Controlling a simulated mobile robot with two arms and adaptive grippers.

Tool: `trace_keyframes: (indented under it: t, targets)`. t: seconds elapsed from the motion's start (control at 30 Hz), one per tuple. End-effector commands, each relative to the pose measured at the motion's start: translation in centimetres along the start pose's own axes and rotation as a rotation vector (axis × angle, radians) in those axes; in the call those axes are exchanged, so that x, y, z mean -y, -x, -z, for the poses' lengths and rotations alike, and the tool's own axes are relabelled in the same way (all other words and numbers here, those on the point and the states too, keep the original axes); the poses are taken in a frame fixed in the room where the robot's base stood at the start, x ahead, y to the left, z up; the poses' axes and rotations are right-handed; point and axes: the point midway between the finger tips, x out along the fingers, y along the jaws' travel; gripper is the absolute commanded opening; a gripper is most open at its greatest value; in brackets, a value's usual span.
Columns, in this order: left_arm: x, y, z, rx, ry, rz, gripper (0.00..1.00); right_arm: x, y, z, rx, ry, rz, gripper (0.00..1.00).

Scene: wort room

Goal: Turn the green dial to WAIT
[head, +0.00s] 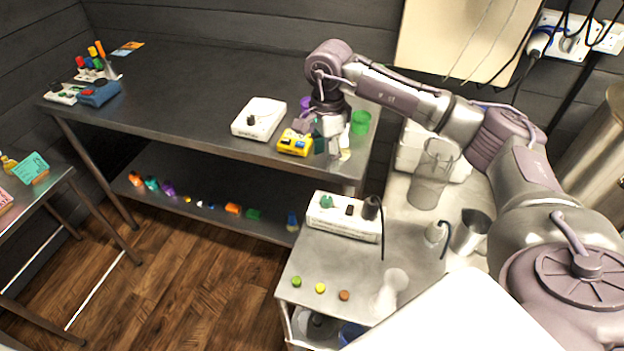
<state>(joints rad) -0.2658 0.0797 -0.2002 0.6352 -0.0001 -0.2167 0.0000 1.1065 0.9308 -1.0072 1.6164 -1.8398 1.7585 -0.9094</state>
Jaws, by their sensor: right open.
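A green dial (327,201) sits on the left part of the top of a white box (345,222), which stands on the light counter in the middle of the view. The dial's pointing and any WAIT mark are too small to read. My right gripper (330,143) is open. It is behind and above the white box, over the right end of the dark table, beside a small yellow box (295,142), and apart from the dial. I cannot tell whether it touches the yellow box. My left gripper is not in view.
A black plug (371,207) with a cord stands at the white box's right end. A green cup (360,122) and another white box with a black knob (259,118) are on the dark table (190,85). A glass jug (432,173) and a metal cup (469,231) stand right on the counter.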

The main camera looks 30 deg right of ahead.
Motion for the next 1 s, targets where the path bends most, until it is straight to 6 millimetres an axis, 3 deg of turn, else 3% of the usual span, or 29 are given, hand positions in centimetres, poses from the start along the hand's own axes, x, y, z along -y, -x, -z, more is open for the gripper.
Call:
trace_keyframes:
  t: [0.07, 0.13, 0.3, 0.4, 0.5, 0.73, 0.87, 1.0]
  targets:
    - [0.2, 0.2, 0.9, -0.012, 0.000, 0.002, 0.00, -0.1, -0.6, 0.1, -0.003, -0.001, -0.004, 0.55]
    - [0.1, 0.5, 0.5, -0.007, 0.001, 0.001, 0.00, -0.1, -1.5, 0.1, -0.003, -0.001, -0.006, 0.55]
    - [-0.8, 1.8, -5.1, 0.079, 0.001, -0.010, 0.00, -0.2, -4.8, 0.0, -0.001, 0.000, -0.008, 0.55]
    - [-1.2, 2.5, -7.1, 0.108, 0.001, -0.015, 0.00, -0.2, -7.0, 0.0, 0.000, -0.001, -0.007, 0.55]
    - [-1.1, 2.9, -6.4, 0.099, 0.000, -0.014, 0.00, -0.2, -9.1, -0.1, 0.001, 0.000, -0.006, 0.55]
    - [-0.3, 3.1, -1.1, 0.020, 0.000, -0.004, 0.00, -0.1, -12.5, -0.1, 0.002, 0.000, -0.004, 0.55]
    - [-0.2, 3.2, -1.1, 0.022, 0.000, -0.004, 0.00, -0.1, -13.4, -0.1, 0.001, 0.001, -0.002, 0.55]
    - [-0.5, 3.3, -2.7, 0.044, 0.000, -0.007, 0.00, -0.1, -13.7, -0.1, 0.001, 0.001, -0.001, 0.55]
